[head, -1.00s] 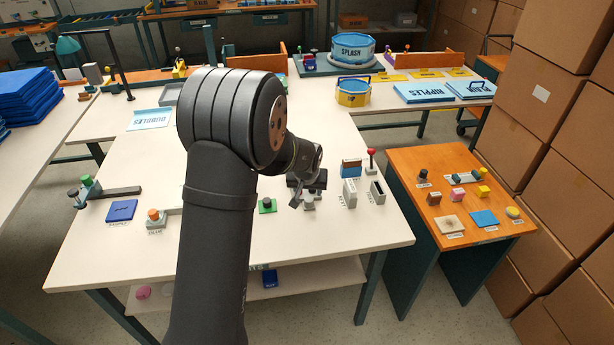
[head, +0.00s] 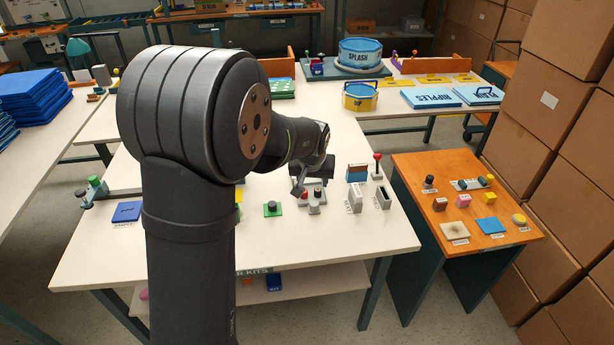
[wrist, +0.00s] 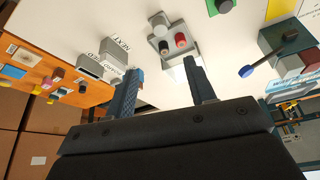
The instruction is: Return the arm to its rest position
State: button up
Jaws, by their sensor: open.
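My gripper (wrist: 163,70) is open, with nothing between its two fingers in the wrist view. In the head view my gripper (head: 299,186) is small and partly hidden by my own wrist. It hangs above the white table (head: 330,235), near a grey button box (head: 314,200). The same button box, with a red and a black knob, shows beyond the fingertips in the wrist view (wrist: 168,42). My forearm stands large in the left middle of the head view and hides part of the table.
Two grey slotted holders (head: 354,198) and a red-knobbed lever (head: 377,165) stand right of the gripper. A green-based button (head: 272,209) lies to its left. An orange side table (head: 465,200) with small blocks and stacked cartons (head: 550,150) are further right.

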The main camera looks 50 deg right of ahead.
aim_at(314, 204)
dwell(0.3)
jog(key=x, duration=1.7)
jog(key=shift+f, duration=0.25)
jog(key=v, duration=1.8)
jog(key=x, duration=1.8)
jog(key=shift+f, duration=0.15)
jog(key=shift+w+d, duration=0.65)
jog(key=shift+d, duration=0.1)
jog(key=shift+w+d, duration=0.35)
